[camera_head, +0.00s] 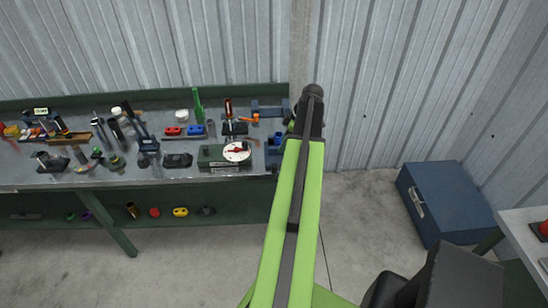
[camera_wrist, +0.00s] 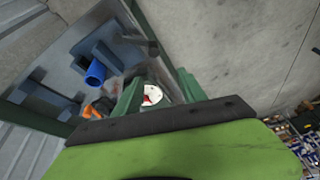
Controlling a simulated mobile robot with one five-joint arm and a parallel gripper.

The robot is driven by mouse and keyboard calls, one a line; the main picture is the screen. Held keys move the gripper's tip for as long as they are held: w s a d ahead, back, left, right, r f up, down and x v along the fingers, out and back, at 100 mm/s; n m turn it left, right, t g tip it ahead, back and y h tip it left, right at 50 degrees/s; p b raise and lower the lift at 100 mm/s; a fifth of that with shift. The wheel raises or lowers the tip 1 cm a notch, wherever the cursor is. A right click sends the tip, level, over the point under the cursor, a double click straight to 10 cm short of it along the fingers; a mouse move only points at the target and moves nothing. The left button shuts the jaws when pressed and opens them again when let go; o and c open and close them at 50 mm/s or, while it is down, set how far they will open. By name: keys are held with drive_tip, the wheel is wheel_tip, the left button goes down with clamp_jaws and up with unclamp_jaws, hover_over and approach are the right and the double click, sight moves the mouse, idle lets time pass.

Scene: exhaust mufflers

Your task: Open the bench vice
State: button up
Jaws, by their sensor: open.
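What looks like the bench vice is a dark blue-grey body (camera_head: 272,152) at the right end of the workbench, partly hidden behind my arm. My gripper (camera_head: 304,112) is at the far end of the green arm, by the bench's right end, open and apparently empty.
The workbench (camera_head: 200,177) carries many tools. A green device with a white dial (camera_head: 237,152) stands left of the vice. A bright blue cylinder (camera_wrist: 96,73) lies nearby. A blue chest (camera_head: 447,200) stands on the floor at right. The floor between is clear.

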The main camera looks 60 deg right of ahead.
sight(275, 166)
drive_tip(key=b+x, duration=0.5)
drive_tip(key=s+d+b+x, duration=0.1)
drive_tip(key=b+x, duration=0.4)
drive_tip(key=f+b+x, duration=0.1)
drive_tip(key=b+x, duration=0.4)
drive_tip(key=shift+s+d+b, duration=0.3)
drive_tip(key=shift+s+d, duration=0.05)
drive_tip(key=shift+d, duration=0.05)
drive_tip(key=shift+w+a+f+b, duration=0.1)
drive_tip(key=shift+w+f+b, duration=0.2)
drive_tip(key=shift+f+b, duration=0.05)
drive_tip(key=shift+r, duration=0.1)
drive_tip(key=shift+c, duration=0.4)
clamp_jaws()
